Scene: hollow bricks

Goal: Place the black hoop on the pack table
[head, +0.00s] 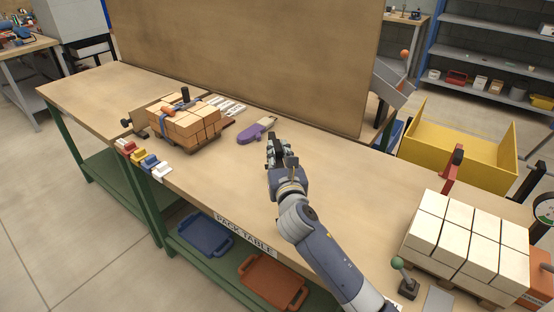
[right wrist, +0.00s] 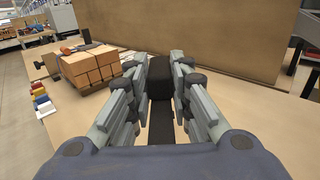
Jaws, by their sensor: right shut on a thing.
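The pack table (head: 345,178) is a long wooden bench with green legs and a "PACK TABLE" label on its front edge. My right gripper (head: 281,150) is over the middle of its top. In the right wrist view, my right gripper (right wrist: 160,75) is shut on a black thing, the black hoop (right wrist: 160,84), seen end-on between the fingers. A dark strip runs back from it towards the palm. Its ring shape does not show, and I cannot tell whether it touches the table. My left gripper is not in view.
Orange bricks (head: 190,124) with a blue strap sit on a pallet at left. A purple-handled tool (head: 257,131) lies behind my gripper. Coloured clips (head: 144,160) line the front edge. Pale bricks (head: 468,240) stand at right. A brown panel (head: 245,60) bounds the back.

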